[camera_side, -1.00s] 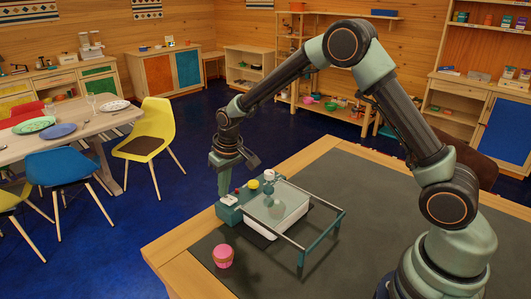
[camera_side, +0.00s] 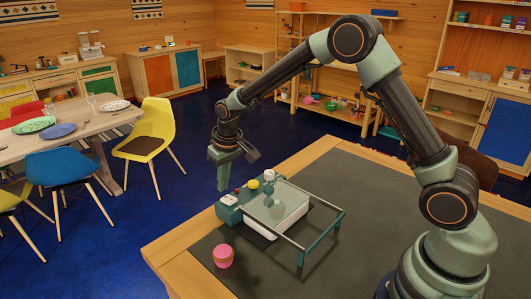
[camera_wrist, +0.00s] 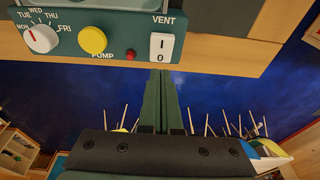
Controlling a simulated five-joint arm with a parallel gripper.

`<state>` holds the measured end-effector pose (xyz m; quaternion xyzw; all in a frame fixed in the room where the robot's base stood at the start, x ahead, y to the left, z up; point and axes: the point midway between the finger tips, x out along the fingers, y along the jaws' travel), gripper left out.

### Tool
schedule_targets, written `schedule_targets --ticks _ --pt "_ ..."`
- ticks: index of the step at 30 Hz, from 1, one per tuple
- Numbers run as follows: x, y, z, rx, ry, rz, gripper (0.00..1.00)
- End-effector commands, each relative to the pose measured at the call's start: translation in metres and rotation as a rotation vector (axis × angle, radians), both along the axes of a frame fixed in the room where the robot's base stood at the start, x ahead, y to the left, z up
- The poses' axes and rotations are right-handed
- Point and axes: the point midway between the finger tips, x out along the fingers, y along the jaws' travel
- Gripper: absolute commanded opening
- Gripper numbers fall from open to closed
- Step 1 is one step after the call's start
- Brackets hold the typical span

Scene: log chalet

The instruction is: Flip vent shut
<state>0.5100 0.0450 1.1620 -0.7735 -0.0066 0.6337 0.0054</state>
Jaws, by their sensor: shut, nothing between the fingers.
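The vent switch (camera_wrist: 163,47) is a white rocker marked I above and 0 below, under the word VENT. It sits at the right end of a green control panel (camera_wrist: 122,47) in the wrist view. In the side view the switch (camera_side: 229,199) is at the left end of the device. I cannot tell which half is pressed in. My gripper (camera_wrist: 165,76) is shut and empty, its fingertips just below the switch in the wrist view. In the side view my gripper (camera_side: 222,188) hangs pointing down just beyond the panel, apparently clear of it.
The panel also has a day dial (camera_wrist: 40,39), a yellow pump button (camera_wrist: 92,40) and a red light (camera_wrist: 130,54). A clear-topped tray with rails (camera_side: 320,245) extends behind it. Open floor lies past the table edge.

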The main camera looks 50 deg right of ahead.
Motion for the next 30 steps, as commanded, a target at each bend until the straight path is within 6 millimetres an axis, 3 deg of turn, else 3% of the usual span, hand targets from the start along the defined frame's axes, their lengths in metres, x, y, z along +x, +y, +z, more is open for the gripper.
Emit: schedule_targets --ticks 13,26,30 --pt "0.001 0.0 0.04 0.0 -0.003 0.0 0.0" --pt "0.0 0.0 0.047 0.0 -0.001 0.0 0.0" --pt "-0.006 -0.002 0.059 0.0 -0.014 0.0 0.0"
